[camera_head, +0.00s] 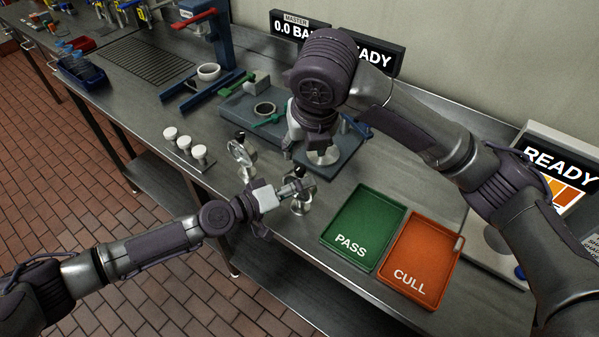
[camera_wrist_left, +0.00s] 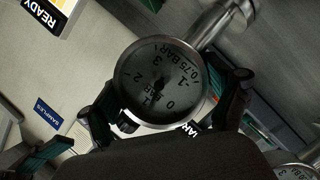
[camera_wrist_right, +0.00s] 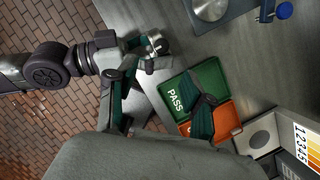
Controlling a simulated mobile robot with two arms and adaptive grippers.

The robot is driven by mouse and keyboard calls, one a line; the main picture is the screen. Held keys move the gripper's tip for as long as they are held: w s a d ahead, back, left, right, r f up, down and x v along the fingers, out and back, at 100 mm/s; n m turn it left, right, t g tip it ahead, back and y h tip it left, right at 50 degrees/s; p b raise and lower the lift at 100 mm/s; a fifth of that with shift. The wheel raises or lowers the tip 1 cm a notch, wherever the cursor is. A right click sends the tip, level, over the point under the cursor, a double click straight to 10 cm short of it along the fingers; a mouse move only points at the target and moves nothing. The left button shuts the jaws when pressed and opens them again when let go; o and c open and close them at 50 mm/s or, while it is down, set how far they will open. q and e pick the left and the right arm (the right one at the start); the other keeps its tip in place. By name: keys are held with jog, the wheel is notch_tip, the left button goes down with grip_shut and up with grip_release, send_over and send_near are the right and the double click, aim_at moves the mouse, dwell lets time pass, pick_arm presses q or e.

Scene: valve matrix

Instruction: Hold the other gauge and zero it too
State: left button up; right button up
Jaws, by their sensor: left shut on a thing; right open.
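My left gripper (camera_head: 290,188) is shut on a round gauge (camera_head: 301,201) near the table's front edge. In the left wrist view that gauge's dial (camera_wrist_left: 160,82), marked 0.75 BAR, sits between the two fingers. The other gauge (camera_head: 242,153) stands on the table just left of it, with no gripper on it; part of a gauge also shows at the lower right of the left wrist view (camera_wrist_left: 296,172). My right gripper (camera_head: 320,145) is open, pointing down over the right part of the fixture plate (camera_head: 342,165). Its fingers (camera_wrist_right: 160,108) hold nothing.
A green PASS tray (camera_head: 364,228) and an orange CULL tray (camera_head: 420,260) lie right of the held gauge. Several white-topped parts (camera_head: 184,142) stand at the left front edge. Display signs (camera_head: 372,57) stand behind. A READY station (camera_head: 492,235) is at right.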

aim_at(300, 167)
jog(key=w+a+r+n+g+h, duration=0.1)
jog(key=w+r+n+g, duration=0.1)
jog(key=n, duration=1.5)
jog(key=w+r+n+g, duration=0.1)
jog(key=w+n+g, duration=0.1)
jog(key=n, duration=1.6)
jog(key=shift+m, duration=0.4)
notch_tip(300, 167, down, 12)
jog(key=shift+r, duration=0.15)
jog(key=shift+c, duration=0.3)
grip_shut()
